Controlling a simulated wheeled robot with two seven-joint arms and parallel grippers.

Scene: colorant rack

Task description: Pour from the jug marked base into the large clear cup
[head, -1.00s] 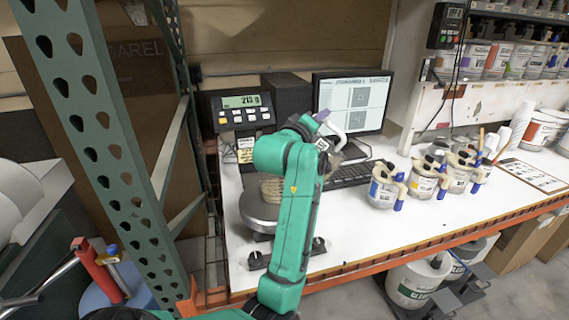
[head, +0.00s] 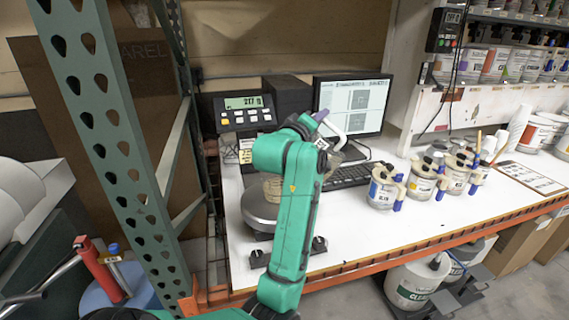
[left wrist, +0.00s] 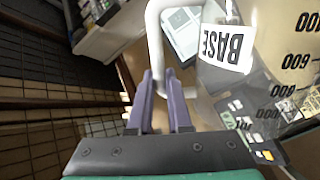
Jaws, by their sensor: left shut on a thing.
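My left gripper (left wrist: 165,103) is shut on the white handle (left wrist: 155,45) of the jug marked BASE. A beige-looking vessel (head: 271,188), perhaps the large clear cup, stands on the scale's round plate (head: 258,212), partly behind my arm. The jug's spout and any stream are hidden.
The scale display (head: 243,102) reads about 217 g. A monitor (head: 352,103) and keyboard (head: 350,174) stand behind. Several labelled pots (head: 385,187) stand to the right on the white bench. A green upright post (head: 110,125) stands at left. Bare bench lies front right.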

